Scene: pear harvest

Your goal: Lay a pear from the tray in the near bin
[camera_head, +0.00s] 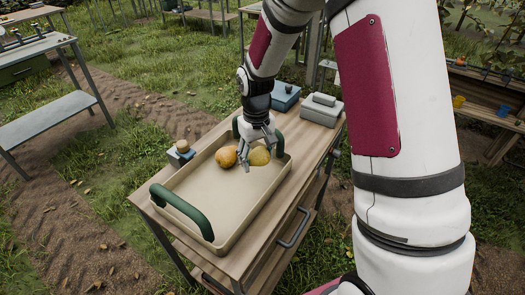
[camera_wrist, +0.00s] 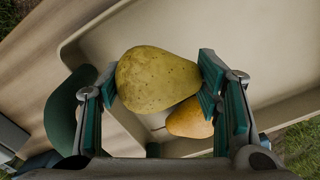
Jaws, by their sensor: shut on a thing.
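A yellow-green pear (camera_wrist: 157,80) is between the two fingers of my gripper (camera_wrist: 160,88) in the wrist view, with a pad against each side. In the head view my gripper (camera_head: 259,150) points down at the far end of the beige tray (camera_head: 205,190), around this pear (camera_head: 260,157). The pear is low over the tray floor; I cannot tell whether it touches it. An orange-yellow pear (camera_head: 227,157) lies in the tray just left of the gripper; it also shows in the wrist view (camera_wrist: 188,121), partly behind the held pear. I cannot make out a near bin.
The tray has green handles (camera_head: 181,207) and stands on a wooden table (camera_head: 275,203). A blue box (camera_head: 285,97) and a grey box (camera_head: 321,111) sit at its back. A small teal block (camera_head: 180,155) stands left of the tray. The tray's near half is empty.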

